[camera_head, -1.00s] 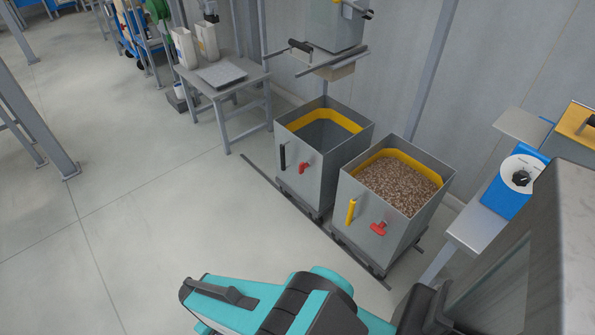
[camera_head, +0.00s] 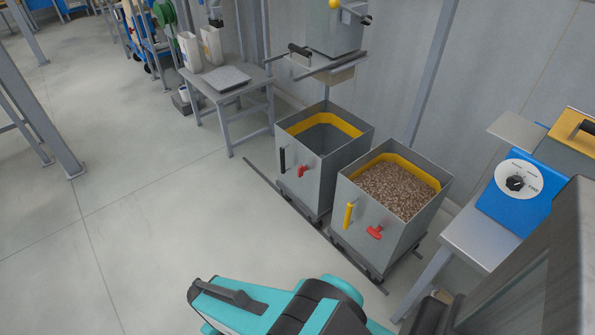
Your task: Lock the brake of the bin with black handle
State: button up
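The bin with the black handle (camera_head: 312,181) is the farther of two grey metal bins and looks empty, with a yellow band inside its rim. Its upright black handle (camera_head: 282,160) is on the front wall. A small red lever (camera_head: 302,171), likely its brake, sits on the same wall, right of the handle. The other bin (camera_head: 372,229) stands close on its right, full of brown pellets, with a yellow handle (camera_head: 349,215) and a red knob (camera_head: 375,233). My teal and black arm shows at the bottom, well apart from both bins; the gripper's fingers are not visible.
Both bins stand on floor rails (camera_head: 260,180). A hopper outlet (camera_head: 328,65) hangs above the black-handled bin. A grey table (camera_head: 228,103) stands to the left behind it. A blue control box with a dial (camera_head: 517,195) is at right. The floor (camera_head: 170,230) left of the bins is clear.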

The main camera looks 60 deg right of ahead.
aim_at(301, 169)
jog(key=z, duration=0.05)
jog(key=i, duration=0.9)
